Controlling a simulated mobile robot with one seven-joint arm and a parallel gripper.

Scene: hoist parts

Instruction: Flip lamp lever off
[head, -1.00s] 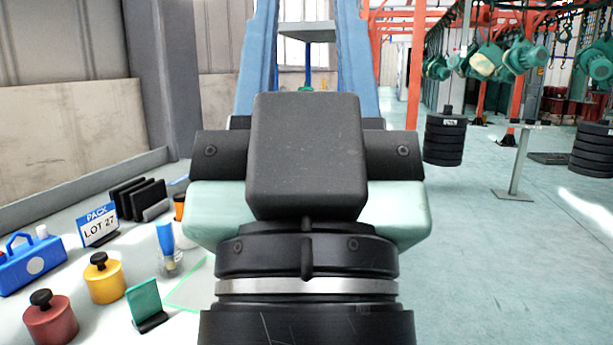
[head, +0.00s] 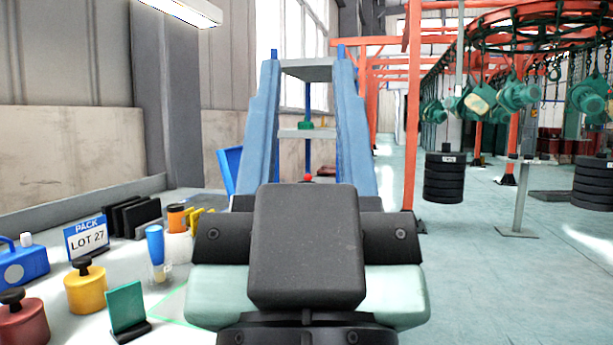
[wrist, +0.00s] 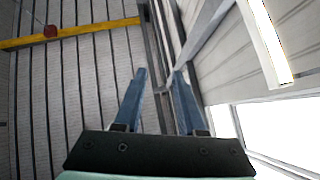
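My gripper (head: 307,75) points forward and up in the head view, its two blue fingers spread apart with nothing between them. The wrist view also shows the open fingers (wrist: 159,76), against the wall and ceiling. A lit strip lamp (head: 184,11) hangs at the top left of the head view. A bright strip lamp (wrist: 265,42) also shows at the upper right of the wrist view. I cannot make out a lamp lever in either view. A small red part (head: 308,179) shows behind my wrist; I cannot tell what it is.
A white bench at left holds a LOT 27 sign (head: 87,237), a yellow weight (head: 86,288), a red weight (head: 22,322), a green plate (head: 127,306) and a blue case (head: 22,266). A shelved stand (head: 306,133) is ahead. Black weights (head: 444,178) stand right, with open floor (head: 480,290).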

